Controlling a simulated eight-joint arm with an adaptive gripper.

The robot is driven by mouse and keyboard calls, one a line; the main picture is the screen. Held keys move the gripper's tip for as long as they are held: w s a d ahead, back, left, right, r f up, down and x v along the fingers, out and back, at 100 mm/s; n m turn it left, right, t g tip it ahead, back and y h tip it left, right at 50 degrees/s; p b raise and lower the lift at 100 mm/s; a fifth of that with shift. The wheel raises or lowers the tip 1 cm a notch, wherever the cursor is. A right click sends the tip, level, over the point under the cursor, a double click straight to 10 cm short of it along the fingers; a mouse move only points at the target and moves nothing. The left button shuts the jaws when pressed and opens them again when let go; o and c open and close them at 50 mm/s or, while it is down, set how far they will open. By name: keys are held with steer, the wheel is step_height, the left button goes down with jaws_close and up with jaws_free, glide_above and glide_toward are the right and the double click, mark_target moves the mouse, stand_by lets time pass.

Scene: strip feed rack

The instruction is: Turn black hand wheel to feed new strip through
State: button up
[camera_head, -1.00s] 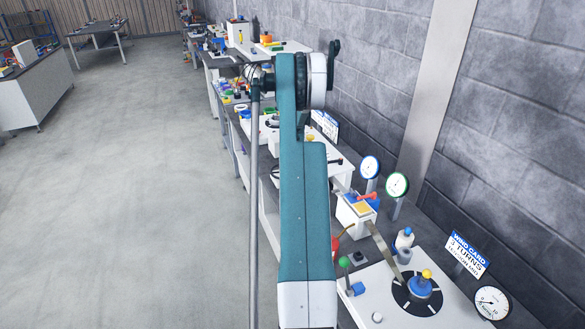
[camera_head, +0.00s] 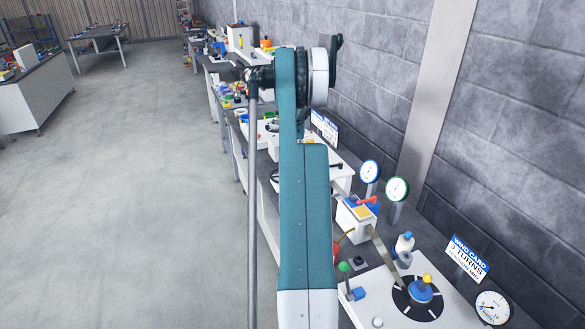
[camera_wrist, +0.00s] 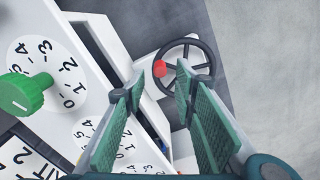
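The black hand wheel (camera_wrist: 208,53) shows in the wrist view at the upper middle, on the side of a white housing (camera_wrist: 148,20). It has spokes and a red knob (camera_wrist: 159,68) on its left rim. My gripper (camera_wrist: 160,80) is open, its two green-padded fingers spread apart with nothing between them. The fingertips point toward the wheel, and the right one overlaps its lower part in the picture. I cannot tell whether they touch. In the head view my arm hides much of the bench, and I cannot make out the gripper. I cannot identify the new strip.
Left in the wrist view are a green knob (camera_wrist: 24,94) and a numbered white dial (camera_wrist: 52,58). In the head view, a strip winder (camera_head: 418,297), gauges (camera_head: 397,189) and a wind card (camera_head: 467,259) stand right of my arm. Open floor (camera_head: 150,200) lies left.

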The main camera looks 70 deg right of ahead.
steer(key=shift+r, duration=2.95)
